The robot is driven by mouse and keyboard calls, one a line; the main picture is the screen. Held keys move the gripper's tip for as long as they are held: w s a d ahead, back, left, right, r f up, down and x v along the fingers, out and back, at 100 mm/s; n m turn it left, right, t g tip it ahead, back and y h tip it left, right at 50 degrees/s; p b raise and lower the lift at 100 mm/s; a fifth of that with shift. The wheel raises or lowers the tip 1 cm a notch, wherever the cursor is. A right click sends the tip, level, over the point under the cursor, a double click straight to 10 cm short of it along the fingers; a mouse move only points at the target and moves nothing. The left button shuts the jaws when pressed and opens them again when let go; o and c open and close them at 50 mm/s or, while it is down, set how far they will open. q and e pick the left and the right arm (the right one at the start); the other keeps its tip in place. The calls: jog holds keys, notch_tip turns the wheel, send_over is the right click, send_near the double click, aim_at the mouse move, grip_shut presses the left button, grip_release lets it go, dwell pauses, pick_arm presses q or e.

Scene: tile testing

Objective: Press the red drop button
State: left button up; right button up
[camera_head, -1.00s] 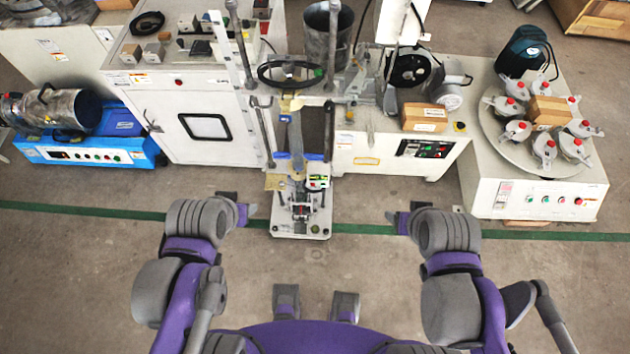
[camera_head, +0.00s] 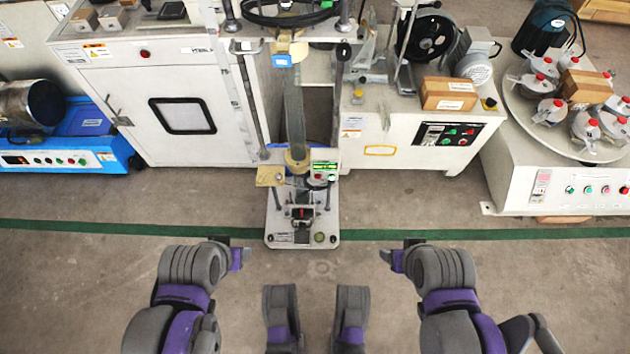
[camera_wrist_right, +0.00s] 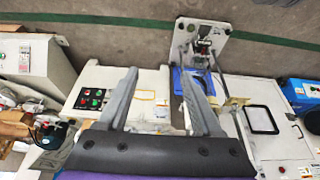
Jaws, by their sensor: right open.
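A drop-test machine (camera_head: 275,225) with tall metal posts stands in the middle of the head view. A small control box with a green display (camera_head: 325,167) sits low on its right side. A small red spot (camera_head: 319,177), probably the red drop button, shows just below the display. My right gripper (camera_head: 388,256) is in front and to the right of the machine, apart from it. In the right wrist view its two fingers (camera_wrist_right: 162,73) are spread with nothing held. My left gripper (camera_head: 243,258) is in front and to the left, touching nothing visible; its opening is unclear.
A white cabinet (camera_head: 235,145) stands left of the machine. A white machine with a black button panel (camera_head: 448,134) stands to its right. A round turntable with several red-topped jars (camera_head: 540,67) is farther right. The floor before the machines (camera_head: 90,270) is clear.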

dwell(0.4)
grip_shut()
dwell(1.6)
